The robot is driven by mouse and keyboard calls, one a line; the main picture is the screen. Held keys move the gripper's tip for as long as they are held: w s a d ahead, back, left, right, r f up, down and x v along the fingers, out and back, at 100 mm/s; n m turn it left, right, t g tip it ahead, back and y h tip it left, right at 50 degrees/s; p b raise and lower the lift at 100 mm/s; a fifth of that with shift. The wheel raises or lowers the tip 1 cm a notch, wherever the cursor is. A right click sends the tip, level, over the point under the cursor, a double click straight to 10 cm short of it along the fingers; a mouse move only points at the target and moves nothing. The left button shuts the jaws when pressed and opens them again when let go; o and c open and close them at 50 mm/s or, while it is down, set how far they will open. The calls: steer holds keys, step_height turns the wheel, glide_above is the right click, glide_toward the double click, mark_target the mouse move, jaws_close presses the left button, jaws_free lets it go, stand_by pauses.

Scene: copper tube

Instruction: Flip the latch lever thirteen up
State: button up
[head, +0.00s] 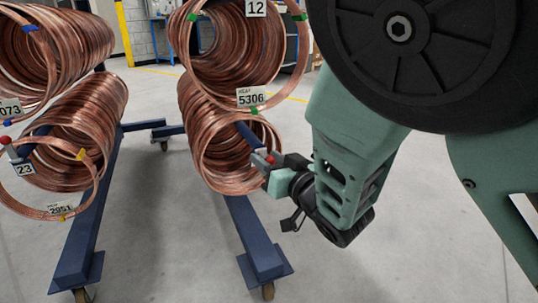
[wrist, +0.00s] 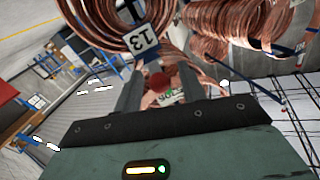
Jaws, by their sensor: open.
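The latch lever thirteen shows as a red knob (wrist: 159,82) in the wrist view, just below a white tag reading 13 (wrist: 142,40). In the head view the red knob (head: 270,160) is at the end of a blue arm (head: 247,135) in front of the lower middle copper coil (head: 225,150). My gripper (head: 268,170) is at the knob in the head view. In the wrist view my gripper (wrist: 159,88) is open, with one finger on each side of the knob. I cannot tell whether either finger touches it. The lever's shaft is mostly hidden.
More copper coils (head: 60,45) hang on the left rack, with a lever marked 23 (head: 24,169). An upper coil (head: 225,40) hangs above my gripper. Blue rack legs (head: 250,235) stand on wheels. The grey floor (head: 170,250) between the racks is clear.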

steer(key=shift+c, duration=0.2)
jaws_close()
steer(key=shift+r+p, duration=0.15)
steer(key=shift+p, duration=0.2)
